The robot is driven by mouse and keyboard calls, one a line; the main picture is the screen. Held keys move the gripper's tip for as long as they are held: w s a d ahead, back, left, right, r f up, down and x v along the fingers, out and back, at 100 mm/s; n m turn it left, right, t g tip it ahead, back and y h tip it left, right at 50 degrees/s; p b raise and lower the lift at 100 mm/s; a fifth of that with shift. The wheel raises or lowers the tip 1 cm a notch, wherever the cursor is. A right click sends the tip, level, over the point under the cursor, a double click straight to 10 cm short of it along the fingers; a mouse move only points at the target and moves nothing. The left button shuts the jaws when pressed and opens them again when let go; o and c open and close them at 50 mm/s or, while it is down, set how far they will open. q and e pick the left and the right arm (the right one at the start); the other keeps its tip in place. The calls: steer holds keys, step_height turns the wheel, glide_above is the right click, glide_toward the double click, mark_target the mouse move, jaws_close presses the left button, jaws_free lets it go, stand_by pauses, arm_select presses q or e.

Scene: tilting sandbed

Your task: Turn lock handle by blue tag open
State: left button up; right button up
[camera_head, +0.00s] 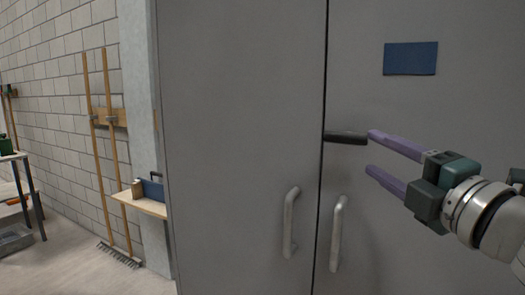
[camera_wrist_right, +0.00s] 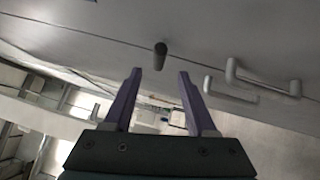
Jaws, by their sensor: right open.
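The blue tag (camera_head: 410,58) is a dark blue rectangle on the right grey cabinet door. The lock handle (camera_head: 346,138) is a short dark bar, lying level below and left of the tag, by the seam between the doors. My right gripper (camera_head: 369,152) has purple fingers, spread apart and empty. In the head view its upper fingertip appears beside the handle's right end; I cannot tell whether they touch. In the right wrist view the handle (camera_wrist_right: 160,56) shows beyond and between the open fingertips (camera_wrist_right: 160,72). My left gripper is not in view.
Two pale vertical pull handles, left (camera_head: 291,222) and right (camera_head: 337,233), stand on the doors below the lock handle. A wooden shelf (camera_head: 146,203) and a long-handled rake (camera_head: 118,254) are at the left by the block wall.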

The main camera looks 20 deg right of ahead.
mark_target(352, 141)
steer(key=w, duration=0.3)
steer(key=w+r, duration=0.1)
steer(key=w, duration=0.4)
steer(key=shift+w+d+r, duration=0.2)
steer(key=shift+w+d, duration=0.05)
steer(key=shift+w, duration=0.15)
jaws_close()
